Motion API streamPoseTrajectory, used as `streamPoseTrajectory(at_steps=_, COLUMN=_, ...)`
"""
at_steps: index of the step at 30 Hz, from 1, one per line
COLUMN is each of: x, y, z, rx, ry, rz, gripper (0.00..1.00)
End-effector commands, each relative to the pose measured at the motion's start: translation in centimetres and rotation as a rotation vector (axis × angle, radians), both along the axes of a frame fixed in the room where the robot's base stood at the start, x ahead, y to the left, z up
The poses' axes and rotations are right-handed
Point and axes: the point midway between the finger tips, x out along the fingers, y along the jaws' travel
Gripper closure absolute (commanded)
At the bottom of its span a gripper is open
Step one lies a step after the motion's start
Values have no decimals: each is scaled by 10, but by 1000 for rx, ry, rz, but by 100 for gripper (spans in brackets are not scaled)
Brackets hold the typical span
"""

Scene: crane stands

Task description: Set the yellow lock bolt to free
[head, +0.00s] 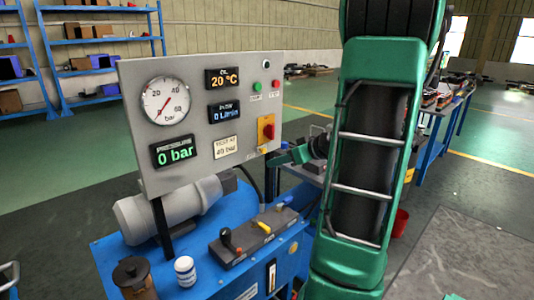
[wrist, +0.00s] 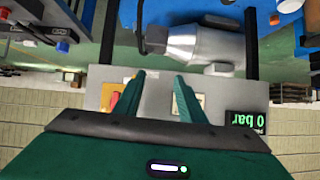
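A yellow piece (head: 263,227), which looks like the lock bolt, lies on the grey valve block (head: 255,240) on the blue power unit. It sits right of a black-knobbed lever (head: 226,238). Whether it stands at free or locked is too small to tell. My gripper (head: 273,160) is by the lower right edge of the gauge panel, above and apart from the yellow piece. In the wrist view my gripper (wrist: 158,83) has its two green fingers apart with nothing between them. The yellow piece is not clearly visible there.
The grey gauge panel (head: 205,105) stands behind the block, with a red-and-yellow switch (head: 266,130) close to my gripper. A grey motor (head: 175,208), a brown-black cap (head: 133,275) and a white can (head: 185,271) are left of the block. A blue bench (head: 440,125) is right.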

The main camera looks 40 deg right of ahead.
Motion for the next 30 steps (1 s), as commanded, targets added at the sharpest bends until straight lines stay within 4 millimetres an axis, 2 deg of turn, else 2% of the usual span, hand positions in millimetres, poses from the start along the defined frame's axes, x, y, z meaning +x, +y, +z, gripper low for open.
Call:
streamPoseTrajectory(at_steps=1, x=0, y=-16, z=5, rx=-9, ry=-48, rz=-17, gripper=64)
streamPoseTrajectory(at_steps=3, x=0, y=-29, z=13, rx=-26, ry=-103, rz=-29, gripper=64)
streamPoseTrajectory(at_steps=7, x=0, y=-43, z=23, rx=-44, ry=-160, rz=-43, gripper=64)
streamPoseTrajectory(at_steps=14, x=17, y=-45, z=19, rx=-48, ry=-173, rz=-41, gripper=64)
streamPoseTrajectory(at_steps=24, x=71, y=-44, z=-5, rx=-46, ry=-170, rz=-40, gripper=64)
streamPoseTrajectory(at_steps=30, x=92, y=-44, z=-14, rx=-48, ry=-170, rz=-42, gripper=64)
